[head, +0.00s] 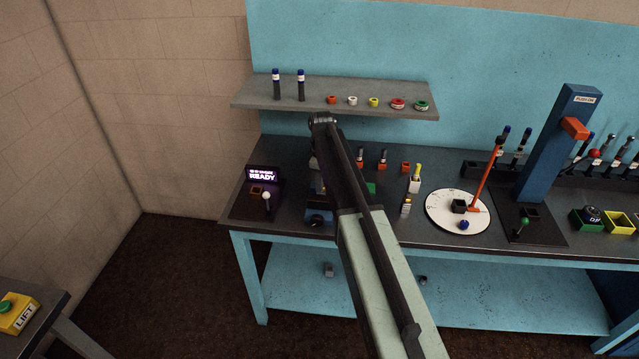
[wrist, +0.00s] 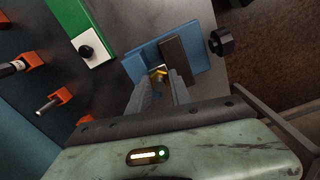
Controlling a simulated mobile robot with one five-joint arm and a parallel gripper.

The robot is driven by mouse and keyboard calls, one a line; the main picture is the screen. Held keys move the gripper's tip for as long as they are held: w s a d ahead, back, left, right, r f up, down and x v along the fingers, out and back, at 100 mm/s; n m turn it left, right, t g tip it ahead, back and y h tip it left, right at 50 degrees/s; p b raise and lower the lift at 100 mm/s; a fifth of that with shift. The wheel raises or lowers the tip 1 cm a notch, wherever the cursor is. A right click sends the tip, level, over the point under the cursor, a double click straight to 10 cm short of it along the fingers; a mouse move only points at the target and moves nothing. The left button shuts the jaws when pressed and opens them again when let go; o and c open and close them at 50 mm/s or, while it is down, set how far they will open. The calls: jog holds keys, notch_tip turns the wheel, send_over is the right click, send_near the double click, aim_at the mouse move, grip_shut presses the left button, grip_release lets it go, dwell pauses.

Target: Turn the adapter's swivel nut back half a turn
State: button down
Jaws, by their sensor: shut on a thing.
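In the wrist view, a small brass-yellow piece (wrist: 157,70) shows between my fingertips, at the blue vise (wrist: 144,52). It looks like the adapter's swivel nut, but only a little of it is visible. My gripper (wrist: 160,78) is shut on it, with both grey fingers reaching in to the vise. The vise has a dark jaw plate (wrist: 176,58) and a black knob (wrist: 221,41) at its side. In the head view, the blue vise (head: 318,218) shows beside my arm at the bench's front; my arm hides my fingertips and the adapter.
Orange holders (wrist: 32,63) with fittings and a green-and-white block (wrist: 92,48) stand near the vise. A READY display (head: 262,174) and a lever with a white ball (head: 267,196) are to its left. A white dial (head: 438,213) lies to the right.

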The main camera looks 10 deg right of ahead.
jog(key=shift+w+n, duration=0.1)
jog(key=shift+n, duration=0.9)
jog(key=c, duration=1.2)
grip_release()
jog(key=shift+d, duration=0.1)
jog(key=shift+o, duration=0.2)
jog(key=shift+r, duration=0.1)
notch_tip(320, 180, up, 8)
jog(key=p, duration=0.8)
jog(key=shift+f, duration=0.25)
